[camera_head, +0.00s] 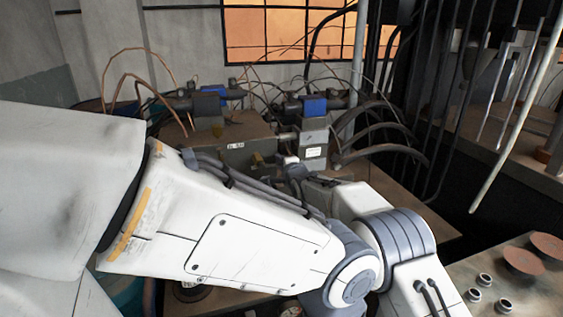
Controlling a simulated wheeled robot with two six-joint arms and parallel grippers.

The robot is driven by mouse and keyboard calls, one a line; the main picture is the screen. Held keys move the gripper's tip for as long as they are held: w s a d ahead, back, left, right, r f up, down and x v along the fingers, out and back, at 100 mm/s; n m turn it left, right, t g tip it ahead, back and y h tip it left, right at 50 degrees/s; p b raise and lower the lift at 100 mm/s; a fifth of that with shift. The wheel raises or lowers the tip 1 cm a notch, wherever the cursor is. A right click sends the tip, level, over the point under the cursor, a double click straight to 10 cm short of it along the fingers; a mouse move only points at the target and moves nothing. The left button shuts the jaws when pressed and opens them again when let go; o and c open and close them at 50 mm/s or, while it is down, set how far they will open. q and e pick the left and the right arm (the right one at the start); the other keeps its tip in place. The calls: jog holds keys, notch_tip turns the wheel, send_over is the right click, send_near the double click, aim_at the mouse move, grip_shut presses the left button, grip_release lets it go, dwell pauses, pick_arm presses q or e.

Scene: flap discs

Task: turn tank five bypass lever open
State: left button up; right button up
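Grey valve-like fittings with blue parts stand on the machinery at mid-height. One blue part (315,106) sits above a grey block with a white label (313,152). Another blue part (214,90) is farther left. I cannot tell which, if any, is the tank five bypass lever; the labels are too small to read.
A brown box (235,140) carries thin pipes and cables. Thick dark hoses (385,130) curve right of the labelled block. A pale slanted pole (520,110) stands at right. Rusty discs (524,261) and small metal rings (484,280) lie on the bench at lower right.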

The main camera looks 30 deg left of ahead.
jog(key=o, duration=0.4)
jog(key=shift+w+d+f, duration=0.1)
jog(key=shift+d+f, duration=0.05)
jog(key=shift+c, duration=0.2)
jog(key=b+v, duration=0.2)
jog(key=v, duration=0.8)
jog(key=shift+s+b, duration=0.2)
jog(key=shift+b, duration=0.2)
jog(key=shift+d, duration=0.15)
